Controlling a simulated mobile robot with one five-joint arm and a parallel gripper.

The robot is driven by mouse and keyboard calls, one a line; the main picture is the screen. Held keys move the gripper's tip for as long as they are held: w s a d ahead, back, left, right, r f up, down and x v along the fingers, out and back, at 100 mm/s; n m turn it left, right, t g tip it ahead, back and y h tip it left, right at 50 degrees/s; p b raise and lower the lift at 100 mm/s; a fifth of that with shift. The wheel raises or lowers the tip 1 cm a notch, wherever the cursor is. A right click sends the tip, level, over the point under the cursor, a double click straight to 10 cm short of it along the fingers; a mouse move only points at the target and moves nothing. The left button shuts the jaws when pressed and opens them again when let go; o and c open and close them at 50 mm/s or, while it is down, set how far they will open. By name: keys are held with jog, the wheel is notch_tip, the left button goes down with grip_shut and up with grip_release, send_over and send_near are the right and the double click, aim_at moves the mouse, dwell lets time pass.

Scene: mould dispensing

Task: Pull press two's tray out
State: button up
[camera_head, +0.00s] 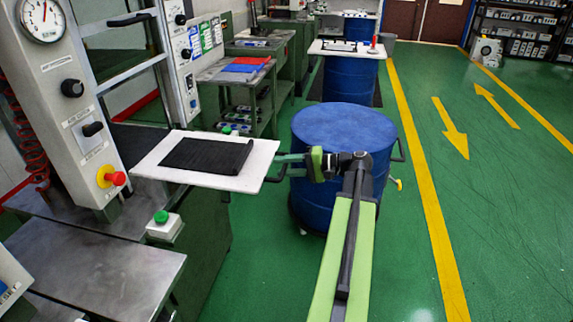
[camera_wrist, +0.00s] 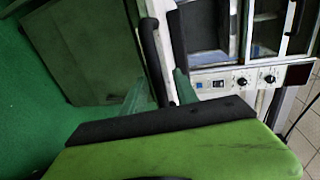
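A white tray (camera_head: 150,165) with a black mat (camera_head: 207,155) on it juts out of the near press (camera_head: 75,120) towards the aisle, in the head view. A dark handle (camera_head: 272,178) sits on its right edge. My gripper (camera_head: 284,166) is at this handle, coming from the right. In the wrist view, the dark handle (camera_wrist: 150,50) runs between my two teal fingertips (camera_wrist: 160,92), which appear to close on it. The contact is partly hidden. Whether the near press is press two cannot be read from a label.
A blue drum (camera_head: 345,128) stands close behind my gripper. A grey bench (camera_head: 90,270) with a green button (camera_head: 163,220) is at lower left. Another drum (camera_head: 348,85) stands further back under a white tray (camera_head: 320,47). The green floor (camera_head: 490,220) to the right is clear.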

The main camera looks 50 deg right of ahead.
jog(key=p+v, duration=0.3)
jog(key=v, duration=1.4)
jog(key=shift+s, duration=0.25)
jog(key=shift+d+f, duration=0.1)
